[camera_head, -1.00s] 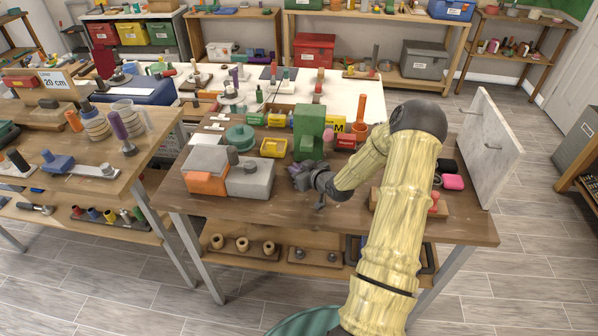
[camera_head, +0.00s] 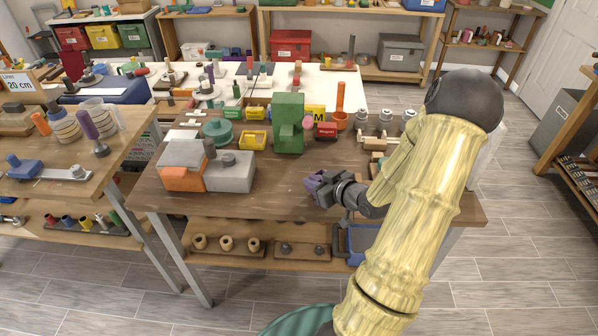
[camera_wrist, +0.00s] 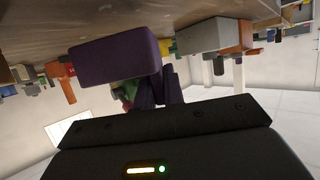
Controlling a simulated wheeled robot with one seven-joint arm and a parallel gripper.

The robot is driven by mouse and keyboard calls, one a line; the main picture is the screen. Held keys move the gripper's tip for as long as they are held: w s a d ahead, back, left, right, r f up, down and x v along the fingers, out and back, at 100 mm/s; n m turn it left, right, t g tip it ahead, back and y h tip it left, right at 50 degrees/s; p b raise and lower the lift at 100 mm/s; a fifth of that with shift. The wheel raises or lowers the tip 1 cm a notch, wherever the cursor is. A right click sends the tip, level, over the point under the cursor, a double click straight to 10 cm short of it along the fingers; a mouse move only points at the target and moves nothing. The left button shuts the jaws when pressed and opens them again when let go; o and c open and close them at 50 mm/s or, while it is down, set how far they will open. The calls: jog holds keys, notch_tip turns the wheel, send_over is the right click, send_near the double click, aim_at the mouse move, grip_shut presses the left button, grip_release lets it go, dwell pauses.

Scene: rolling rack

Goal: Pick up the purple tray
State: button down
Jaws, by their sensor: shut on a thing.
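The purple tray (camera_wrist: 115,55) shows in the wrist view as a plain, block-like purple piece with rounded edges, close in front of the fingers. In the head view only a small purple part (camera_head: 315,182) of it shows at the jaws. My gripper (camera_head: 322,190) is shut on it over the front part of the brown table, right of the grey boxes. The wrist view is turned over, with the tabletop along its top. How far the tray is above the table is hard to tell.
A green block (camera_head: 288,122) stands behind my gripper. A grey box (camera_head: 231,172) and an orange box (camera_head: 183,178) stand to the left. Several metal knobs (camera_head: 385,117) stand at the back right. The table's front middle is clear. A lower shelf (camera_head: 215,235) holds small parts.

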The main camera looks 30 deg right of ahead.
jog(key=shift+s+d, duration=0.25)
jog(key=shift+s, duration=0.75)
